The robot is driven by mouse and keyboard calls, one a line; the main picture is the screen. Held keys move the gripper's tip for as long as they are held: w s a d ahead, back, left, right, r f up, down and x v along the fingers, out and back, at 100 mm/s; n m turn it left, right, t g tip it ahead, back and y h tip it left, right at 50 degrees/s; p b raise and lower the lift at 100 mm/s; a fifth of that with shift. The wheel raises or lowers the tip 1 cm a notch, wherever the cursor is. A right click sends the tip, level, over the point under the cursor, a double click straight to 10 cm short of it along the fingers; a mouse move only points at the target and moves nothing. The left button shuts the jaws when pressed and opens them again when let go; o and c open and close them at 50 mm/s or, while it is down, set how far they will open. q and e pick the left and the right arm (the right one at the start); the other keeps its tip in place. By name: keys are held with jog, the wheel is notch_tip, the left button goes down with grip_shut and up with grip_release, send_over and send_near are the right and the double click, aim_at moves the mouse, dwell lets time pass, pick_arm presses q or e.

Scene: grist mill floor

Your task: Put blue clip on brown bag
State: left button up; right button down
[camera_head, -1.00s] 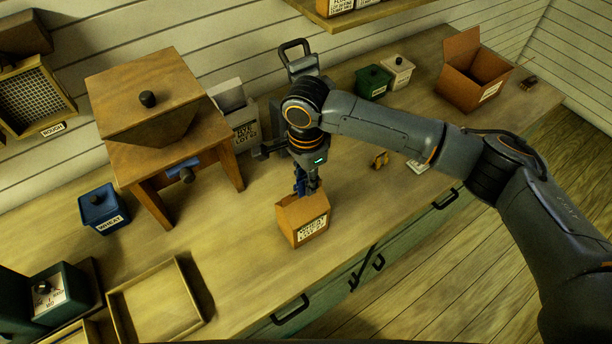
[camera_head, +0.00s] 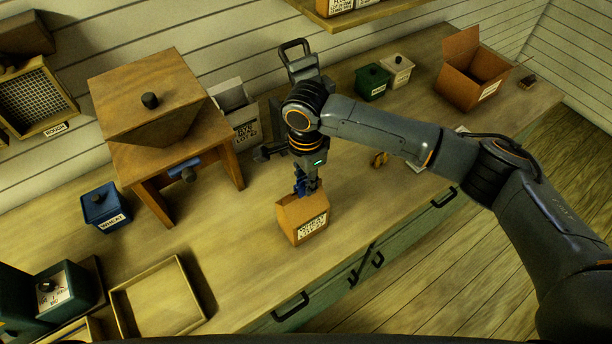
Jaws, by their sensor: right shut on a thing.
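The brown bag (camera_head: 299,214) stands upright on the bench near its front edge, with a white label on its front. My right gripper (camera_head: 306,188) points down right at the bag's top edge. It is shut on the blue clip (camera_head: 300,185), which shows as a small blue piece between the fingers. The clip is at or just above the bag's top; the fingers hide whether it is around the edge. My left gripper is not in view.
A wooden mill (camera_head: 160,120) stands left of the bag, with a blue wheat box (camera_head: 105,208) beside it. An empty wooden tray (camera_head: 160,300) lies front left. A small yellow-brown clip (camera_head: 380,160) lies right. An open brown box (camera_head: 470,75) stands far right.

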jog(key=shift+f+p, duration=0.35)
jog(key=shift+f, duration=0.1)
dwell(1.0)
jog(key=shift+f+p, duration=0.15)
jog(key=shift+p, duration=0.4)
dwell(0.9)
jog(key=c, duration=1.1)
grip_release()
jog(key=shift+o, duration=0.2)
jog(key=shift+r+p, duration=0.6)
jog(key=shift+r, duration=2.4)
